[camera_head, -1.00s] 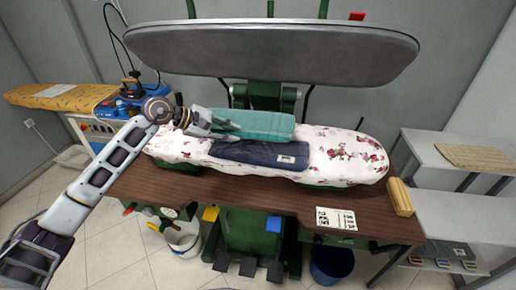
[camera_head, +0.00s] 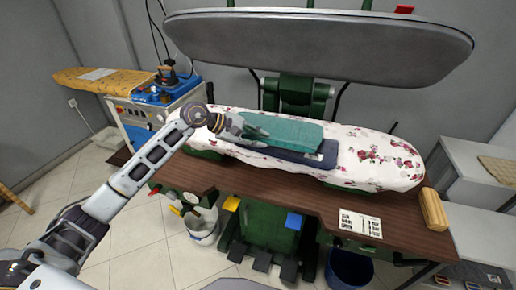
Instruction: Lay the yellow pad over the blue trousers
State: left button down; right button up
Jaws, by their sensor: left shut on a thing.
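My left gripper (camera_head: 240,130) is at the left end of a folded teal cloth (camera_head: 290,132) and is shut on it. The teal cloth lies over much of the folded dark blue trousers (camera_head: 316,158) on the flowered pressing board. Only the trousers' front strip and right end, with a pale label, show. A tan-yellow pad (camera_head: 498,168), which may be the yellow pad, lies on the shelf at the right edge, partly cut off. My right gripper is not in view.
The flowered board (camera_head: 375,160) has free room at its right. The raised grey press head (camera_head: 320,45) hangs above and behind it. A wooden block (camera_head: 434,209) and a printed sheet (camera_head: 360,225) lie on the brown table (camera_head: 300,203). An ironing table (camera_head: 110,82) stands left.

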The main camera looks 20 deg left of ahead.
pick_arm(q)
jog(key=shift+f, duration=0.25)
jog(key=shift+f+b, duration=0.55)
jog(key=shift+f, duration=1.1)
jog(key=c, duration=1.3)
grip_release()
jog(key=shift+a+r, duration=0.1)
jog(key=shift+a, duration=0.05)
